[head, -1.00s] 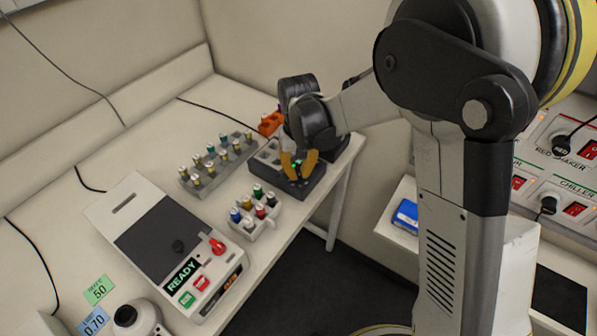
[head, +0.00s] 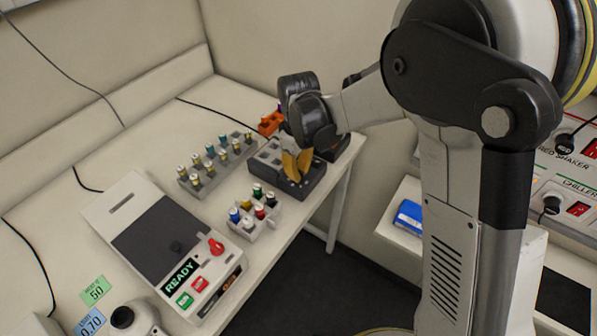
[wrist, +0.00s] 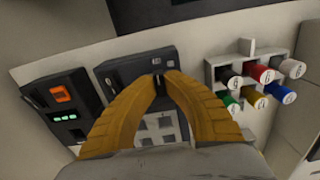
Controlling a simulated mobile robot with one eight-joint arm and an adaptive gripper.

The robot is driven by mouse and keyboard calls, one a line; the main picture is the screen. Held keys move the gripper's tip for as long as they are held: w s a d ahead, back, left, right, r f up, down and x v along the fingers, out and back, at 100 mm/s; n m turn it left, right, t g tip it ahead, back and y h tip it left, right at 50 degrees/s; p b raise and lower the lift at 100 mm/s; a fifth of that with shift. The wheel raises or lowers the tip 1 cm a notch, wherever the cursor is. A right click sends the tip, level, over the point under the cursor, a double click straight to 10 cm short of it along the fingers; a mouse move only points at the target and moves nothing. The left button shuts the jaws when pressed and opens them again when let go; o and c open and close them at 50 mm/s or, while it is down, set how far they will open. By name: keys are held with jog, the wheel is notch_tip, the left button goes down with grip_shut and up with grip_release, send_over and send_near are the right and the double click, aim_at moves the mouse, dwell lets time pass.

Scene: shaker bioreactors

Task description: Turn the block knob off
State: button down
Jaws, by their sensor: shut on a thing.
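The dark block (head: 318,173) stands near the table's right edge in the head view, with a grid of square wells in its top. In the wrist view the block (wrist: 112,74) lies in front of and below my fingers. My gripper (head: 298,177) has its yellow fingers down at the block's front. In the wrist view the fingertips of my gripper (wrist: 158,77) are closed around a small dark knob (wrist: 157,86), mostly hidden between them. The knob's angle cannot be made out. No lit indicator on the block is visible.
A black unit with an orange switch (wrist: 61,92) and green lights stands beside the block. A white rack of coloured vials (head: 257,222) stands close in front. A longer vial rack (head: 187,184) and a device reading READY (head: 180,276) are to the left.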

aim_at(299, 171)
dwell(0.3)
jog(key=c, duration=1.5)
grip_release()
notch_tip(299, 171, up, 12)
